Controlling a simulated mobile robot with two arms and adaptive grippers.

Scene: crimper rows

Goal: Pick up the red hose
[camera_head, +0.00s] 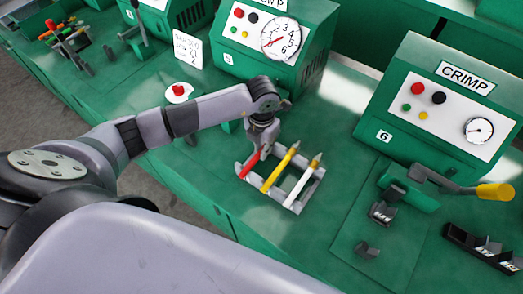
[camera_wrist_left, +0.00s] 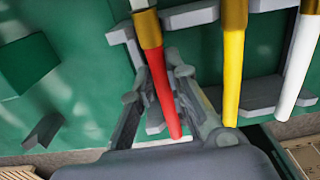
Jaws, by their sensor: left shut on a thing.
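The red hose (camera_head: 249,165) lies at the left end of a grey rack (camera_head: 294,208) on the green bench, beside a yellow hose (camera_head: 276,174) and a white hose (camera_head: 302,182). My left gripper (camera_head: 262,146) reaches down over the red hose. In the left wrist view, its fingers (camera_wrist_left: 157,85) stand on either side of the red hose (camera_wrist_left: 163,88) and are shut on it. The hose's brass-coloured end still lies by the rack, and I cannot tell whether it is lifted. The yellow hose (camera_wrist_left: 233,75) is close beside the right finger. My right gripper is not in view.
A green crimp machine (camera_head: 400,95) numbered 6 stands to the right, with a yellow-handled lever (camera_head: 494,192). Another machine (camera_head: 300,70), numbered 5, stands behind the rack. A red button (camera_head: 179,90) and sign (camera_head: 187,49) are behind my arm.

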